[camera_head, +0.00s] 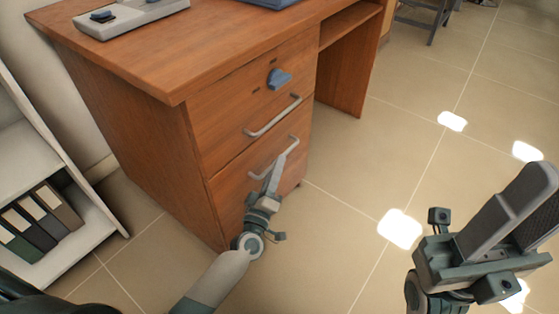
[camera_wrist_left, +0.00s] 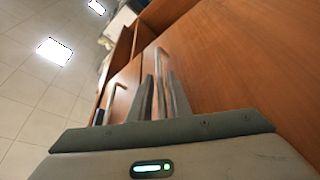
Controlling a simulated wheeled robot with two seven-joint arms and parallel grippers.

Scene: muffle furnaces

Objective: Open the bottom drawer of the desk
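The wooden desk (camera_head: 150,140) has a stack of drawers on its front. The bottom drawer (camera_head: 235,190) is flush with the front and looks closed. Its silver bar handle (camera_head: 293,146) is partly hidden by my left gripper (camera_head: 275,170), whose narrow fingers meet the bar. In the left wrist view, the fingers (camera_wrist_left: 160,98) are close together around a silver handle (camera_wrist_left: 160,57); the contact is partly hidden. My right gripper (camera_head: 520,215) is away over the floor at the right, fingers apart and empty.
A white shelf (camera_head: 45,145) with binders (camera_head: 45,217) stands at the left. Tiled floor (camera_head: 335,225) in front of the drawers is clear.

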